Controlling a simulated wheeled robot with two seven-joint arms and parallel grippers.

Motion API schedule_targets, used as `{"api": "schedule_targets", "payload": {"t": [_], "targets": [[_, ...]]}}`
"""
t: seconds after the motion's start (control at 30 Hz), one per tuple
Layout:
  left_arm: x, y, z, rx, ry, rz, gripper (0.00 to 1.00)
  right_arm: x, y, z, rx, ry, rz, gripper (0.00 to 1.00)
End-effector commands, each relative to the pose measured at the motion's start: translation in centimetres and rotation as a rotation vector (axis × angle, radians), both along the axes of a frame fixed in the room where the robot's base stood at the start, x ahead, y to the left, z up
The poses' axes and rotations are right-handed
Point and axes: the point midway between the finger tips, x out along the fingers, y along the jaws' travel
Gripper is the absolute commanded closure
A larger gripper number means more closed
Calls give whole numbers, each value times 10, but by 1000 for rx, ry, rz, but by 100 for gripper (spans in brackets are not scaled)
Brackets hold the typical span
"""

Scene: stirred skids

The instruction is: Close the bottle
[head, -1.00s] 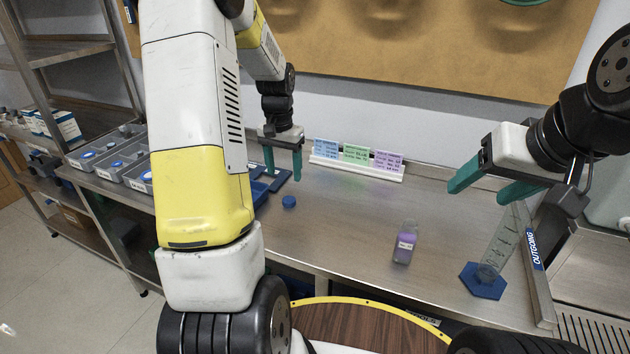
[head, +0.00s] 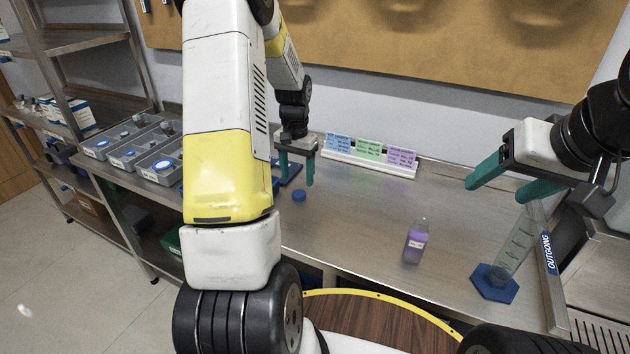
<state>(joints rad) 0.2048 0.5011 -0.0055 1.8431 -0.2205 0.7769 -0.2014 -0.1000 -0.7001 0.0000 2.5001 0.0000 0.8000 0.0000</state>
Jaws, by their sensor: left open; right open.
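A small clear bottle (head: 416,243) with purple contents and a white label stands upright on the steel bench, right of centre. No cap shows on its top. A blue cap (head: 299,196) lies on the bench to the left of the bottle. My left gripper (head: 296,182) is open and empty, with its green fingers pointing down near the blue cap, apart from it as far as I can tell. My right gripper (head: 502,186) is open and empty above the bench, to the upper right of the bottle, with its fingers pointing left.
A graduated cylinder (head: 517,243) on a blue hexagonal base (head: 494,284) stands right of the bottle, beside a rail marked OUTGOING (head: 549,257). A coloured card holder (head: 368,155) stands at the back. Grey bins (head: 157,165) are at left.

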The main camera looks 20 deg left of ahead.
Motion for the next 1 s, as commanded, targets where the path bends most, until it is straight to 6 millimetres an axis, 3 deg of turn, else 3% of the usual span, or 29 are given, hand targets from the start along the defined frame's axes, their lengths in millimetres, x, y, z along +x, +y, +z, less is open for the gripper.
{"api": "schedule_targets", "payload": {"t": [0.17, 0.53, 0.93, 1.0], "targets": [[0, 0, -1, 0, 0, 0, 37, 0, 0, 0, 0, 0, 0, 35], [-6, -5, -48, 0, 1, 0, 37, 0, 0, 0, 0, 0, 0, 35], [-5, -5, -51, 0, -1, 1, 37, 0, 0, 0, 0, 0, 0, 35], [-5, -5, -51, 0, -1, 1, 49, 0, 0, 0, 0, 0, 0, 35]]}}
